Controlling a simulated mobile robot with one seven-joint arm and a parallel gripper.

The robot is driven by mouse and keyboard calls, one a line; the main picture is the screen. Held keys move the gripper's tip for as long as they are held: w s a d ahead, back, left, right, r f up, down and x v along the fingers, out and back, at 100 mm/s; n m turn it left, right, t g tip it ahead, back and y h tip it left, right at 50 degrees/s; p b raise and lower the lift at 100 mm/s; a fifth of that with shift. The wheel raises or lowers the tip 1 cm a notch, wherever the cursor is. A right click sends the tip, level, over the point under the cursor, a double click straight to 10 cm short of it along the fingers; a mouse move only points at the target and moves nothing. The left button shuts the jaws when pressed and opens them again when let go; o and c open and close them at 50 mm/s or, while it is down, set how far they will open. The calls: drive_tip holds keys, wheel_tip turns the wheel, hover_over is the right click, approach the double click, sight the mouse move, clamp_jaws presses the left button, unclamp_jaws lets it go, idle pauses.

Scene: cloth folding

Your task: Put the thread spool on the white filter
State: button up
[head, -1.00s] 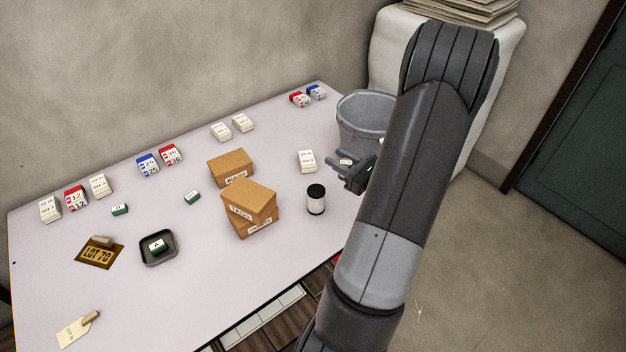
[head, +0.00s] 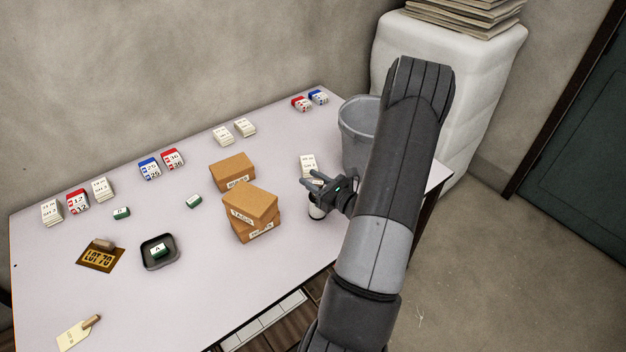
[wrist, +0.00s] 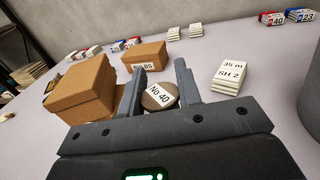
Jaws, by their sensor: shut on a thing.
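The thread spool, a round brownish piece with a "No 40" label, is between the two fingers of my gripper in the wrist view (wrist: 152,97). My gripper (head: 316,184) is shut on it, low over the table's right part in the head view. In the wrist view the filter is hidden behind the spool and gripper. I cannot tell whether the spool touches the filter.
Stacked brown boxes (head: 251,204) stand just left of my gripper, another box (head: 232,171) behind them. A white card stack (head: 308,163) lies close behind. A grey bucket (head: 357,130) stands behind right. A black tray (head: 144,257) and calendar blocks lie farther left. The table front is mostly clear.

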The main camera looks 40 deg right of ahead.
drive_tip(key=shift+f, duration=0.1)
drive_tip(key=o, duration=0.9)
drive_tip(key=shift+o, duration=0.2)
